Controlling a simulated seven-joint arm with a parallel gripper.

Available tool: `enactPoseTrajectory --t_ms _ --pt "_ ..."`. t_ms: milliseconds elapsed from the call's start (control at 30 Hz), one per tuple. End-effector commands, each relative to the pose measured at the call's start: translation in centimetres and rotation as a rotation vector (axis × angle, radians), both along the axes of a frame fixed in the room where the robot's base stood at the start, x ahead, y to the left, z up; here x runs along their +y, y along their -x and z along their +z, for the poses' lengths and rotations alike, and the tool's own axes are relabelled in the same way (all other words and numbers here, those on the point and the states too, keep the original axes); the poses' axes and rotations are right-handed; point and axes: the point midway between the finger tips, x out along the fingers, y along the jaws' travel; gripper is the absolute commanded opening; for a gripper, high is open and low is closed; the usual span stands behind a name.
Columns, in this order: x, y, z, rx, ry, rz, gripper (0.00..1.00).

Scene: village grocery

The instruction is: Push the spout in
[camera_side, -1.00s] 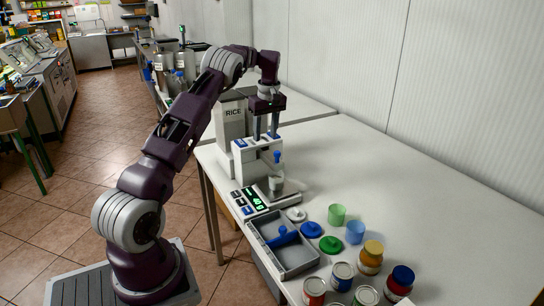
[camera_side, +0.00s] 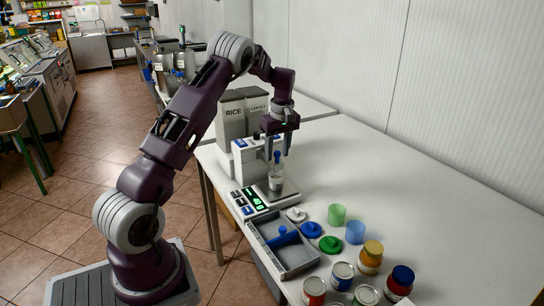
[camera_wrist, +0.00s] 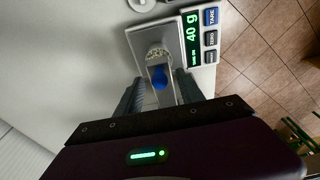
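The spout (camera_wrist: 160,72) is a pale piece with a blue knob (camera_side: 277,155) at its outer end, above the scale. The knob also shows in the wrist view (camera_wrist: 158,77). A small clear jar (camera_side: 275,181) with pale grains stands below it on the scale plate; its grains also show in the wrist view (camera_wrist: 157,52). The white dispenser front (camera_side: 243,160) is behind, partly hidden. My gripper (camera_side: 276,152) points down with its fingers apart, one on each side of the knob. I cannot tell whether either finger touches it.
The scale display (camera_side: 256,202) reads 40 g. Two grey bins stand behind, one marked RICE (camera_side: 233,118). A grey tray (camera_side: 292,261) holds a blue tool. Lids, cups and several paint-coloured jars (camera_side: 343,273) stand in front. The right of the table (camera_side: 440,210) is clear.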

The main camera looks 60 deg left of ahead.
Motion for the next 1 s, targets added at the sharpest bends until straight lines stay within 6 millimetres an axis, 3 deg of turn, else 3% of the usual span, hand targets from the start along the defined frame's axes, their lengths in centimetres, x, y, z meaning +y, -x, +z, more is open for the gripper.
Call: enactPoseTrajectory --t_ms 33,200,233,367,1000 --pt "0.0 0.0 0.0 0.0 0.0 0.0 0.36" --pt "0.0 0.0 0.0 0.0 0.0 0.0 0.02" --pt "0.0 0.0 0.0 0.0 0.0 0.0 0.0" --pt "0.3 0.0 0.0 0.0 -0.001 0.001 0.0" --pt "6.2 0.0 0.1 -0.002 -0.002 0.002 0.0"
